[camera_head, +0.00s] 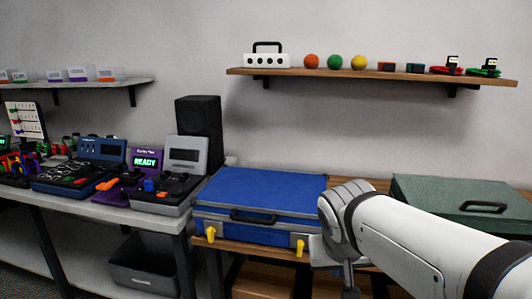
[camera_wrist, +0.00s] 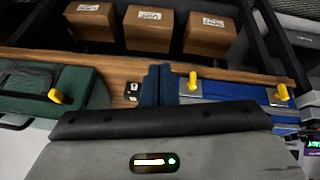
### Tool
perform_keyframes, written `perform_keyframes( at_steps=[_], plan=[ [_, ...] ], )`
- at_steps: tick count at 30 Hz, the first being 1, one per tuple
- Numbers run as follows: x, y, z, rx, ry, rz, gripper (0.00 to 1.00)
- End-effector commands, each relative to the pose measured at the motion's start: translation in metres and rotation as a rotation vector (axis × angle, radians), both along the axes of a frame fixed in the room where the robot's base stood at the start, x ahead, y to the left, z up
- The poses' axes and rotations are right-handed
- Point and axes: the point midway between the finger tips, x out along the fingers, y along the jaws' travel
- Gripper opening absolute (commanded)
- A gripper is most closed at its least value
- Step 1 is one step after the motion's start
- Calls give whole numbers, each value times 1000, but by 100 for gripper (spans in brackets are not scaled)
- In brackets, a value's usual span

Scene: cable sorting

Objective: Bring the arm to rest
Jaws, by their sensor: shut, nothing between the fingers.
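My arm reaches in from the right edge in the head view, its white wrist in front of the wooden bench between the blue case (camera_head: 265,190) and the green case (camera_head: 460,196). In the wrist view my gripper (camera_wrist: 157,72) shows as two dark fingers pressed together, with nothing between them. They are over the wooden bench edge (camera_wrist: 110,62), between the green case (camera_wrist: 88,92) on the left and the blue case (camera_wrist: 225,92) on the right. Both cases are closed. In the head view the fingers cannot be made out clearly.
Several cardboard boxes (camera_wrist: 150,27) stand on a lower shelf. A grey table at the left holds consoles (camera_head: 95,165) and a lit "READY" display (camera_head: 146,161). A wall shelf (camera_head: 370,74) bears coloured balls (camera_head: 335,62). A dark bin (camera_head: 145,265) stands underneath.

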Motion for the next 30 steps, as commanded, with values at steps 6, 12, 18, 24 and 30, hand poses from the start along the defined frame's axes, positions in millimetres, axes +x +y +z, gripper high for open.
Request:
perform_keyframes(
  at_steps=[6,12,18,24,30],
  plan=[
    [-45,-11,41,57,119,26,0],
    [-75,-12,53,108,187,50,0],
    [-87,-12,53,131,210,59,0],
    [-87,-12,51,132,212,60,0],
    [-87,-12,51,131,211,60,0]
  ],
)
